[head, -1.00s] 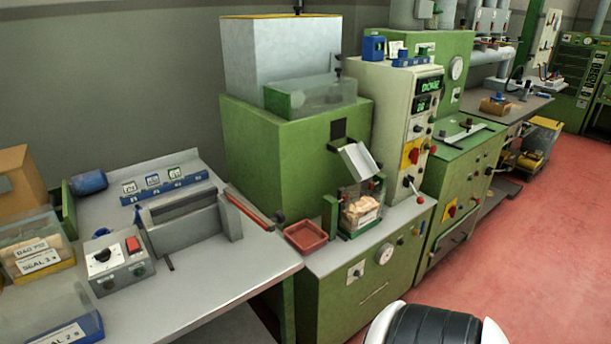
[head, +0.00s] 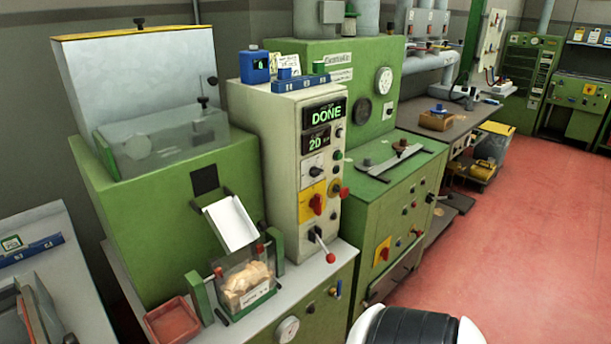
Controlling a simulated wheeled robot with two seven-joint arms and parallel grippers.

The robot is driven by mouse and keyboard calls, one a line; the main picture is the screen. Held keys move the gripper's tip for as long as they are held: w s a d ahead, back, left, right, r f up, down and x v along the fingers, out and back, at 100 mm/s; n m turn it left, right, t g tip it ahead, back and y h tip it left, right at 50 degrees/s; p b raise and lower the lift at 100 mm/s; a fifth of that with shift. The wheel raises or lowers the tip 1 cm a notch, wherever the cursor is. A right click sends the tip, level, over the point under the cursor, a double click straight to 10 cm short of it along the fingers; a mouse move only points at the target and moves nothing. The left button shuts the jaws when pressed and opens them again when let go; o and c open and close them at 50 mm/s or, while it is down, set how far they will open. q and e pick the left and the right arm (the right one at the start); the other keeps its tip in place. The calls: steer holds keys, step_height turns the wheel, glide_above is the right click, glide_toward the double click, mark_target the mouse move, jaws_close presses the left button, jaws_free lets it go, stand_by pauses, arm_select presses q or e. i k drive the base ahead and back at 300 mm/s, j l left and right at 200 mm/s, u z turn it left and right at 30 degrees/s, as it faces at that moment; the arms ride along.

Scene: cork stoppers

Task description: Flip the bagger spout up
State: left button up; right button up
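The bagger is a green cabinet (head: 150,215) with a pale hopper (head: 140,72) on top. Its spout (head: 231,222), a white open chute, slopes down and forward from the dark opening in the front face. Below the spout's lower end, a clear bag (head: 246,285) of corks with a white label stands between green posts. Neither of my grippers shows in the head view.
A control panel (head: 318,150) reading DONE, with a red-knobbed lever below, stands right of the bagger. A red tray (head: 172,322) sits left of the bag. A grey bench (head: 45,255) is at the far left. The red floor (head: 500,230) at right is clear.

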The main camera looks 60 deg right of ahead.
mark_target(231, 223)
steer(key=k+l, duration=0.1)
steer(key=l, duration=0.8)
steer(key=k+l, duration=0.1)
steer(key=l, duration=0.85)
steer(key=k+l+z, duration=0.1)
steer(key=l, duration=0.8)
